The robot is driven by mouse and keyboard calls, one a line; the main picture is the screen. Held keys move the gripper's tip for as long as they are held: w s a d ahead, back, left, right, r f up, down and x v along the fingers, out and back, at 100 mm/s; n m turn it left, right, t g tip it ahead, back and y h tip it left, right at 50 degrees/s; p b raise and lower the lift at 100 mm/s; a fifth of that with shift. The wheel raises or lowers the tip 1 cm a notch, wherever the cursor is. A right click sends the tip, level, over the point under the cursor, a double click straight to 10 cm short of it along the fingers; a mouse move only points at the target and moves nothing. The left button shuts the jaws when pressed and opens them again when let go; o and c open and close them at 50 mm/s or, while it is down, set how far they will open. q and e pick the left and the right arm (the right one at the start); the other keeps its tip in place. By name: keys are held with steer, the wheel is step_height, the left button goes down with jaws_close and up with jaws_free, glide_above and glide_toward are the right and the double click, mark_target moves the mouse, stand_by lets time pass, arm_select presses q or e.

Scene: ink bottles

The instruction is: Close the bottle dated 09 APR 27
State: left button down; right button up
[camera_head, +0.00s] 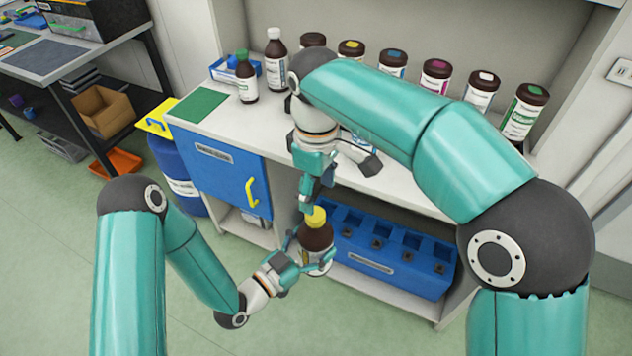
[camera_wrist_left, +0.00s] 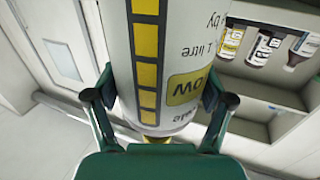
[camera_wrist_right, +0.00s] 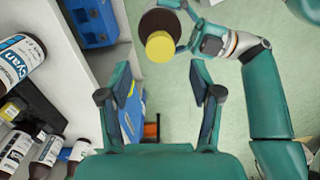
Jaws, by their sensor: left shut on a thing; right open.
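A brown bottle (camera_head: 317,238) with a yellow cap (camera_head: 316,215) on its top is held upright, slightly tilted, in front of the counter. My left gripper (camera_head: 310,254) is shut around its body. In the left wrist view its white label (camera_wrist_left: 185,45) shows "1 litre" and a yellow patch ending in "ow"; no date is readable. My right gripper (camera_head: 311,196) is open, pointing down just above the cap. In the right wrist view the yellow cap (camera_wrist_right: 160,47) lies beyond and between the open fingers, over the brown bottle shoulder (camera_wrist_right: 164,20). Whether the cap is tight cannot be told.
Several brown bottles stand along the back of the counter (camera_head: 290,120), among them a green-capped one (camera_head: 246,82) and a white-capped one (camera_head: 276,52). A green mat (camera_head: 200,105) lies at its left. A blue slotted crate (camera_head: 400,265) sits on the shelf behind the held bottle.

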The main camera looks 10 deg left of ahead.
mark_target(316, 213)
steer(key=shift+r+n, duration=0.3)
steer(key=shift+n, duration=0.1)
steer(key=shift+w+a+r, duration=0.1)
steer(key=shift+a+r, duration=0.15)
steer(key=shift+r, duration=0.05)
steer(key=shift+f, duration=0.1)
steer(key=shift+f, duration=3.95)
jaws_close()
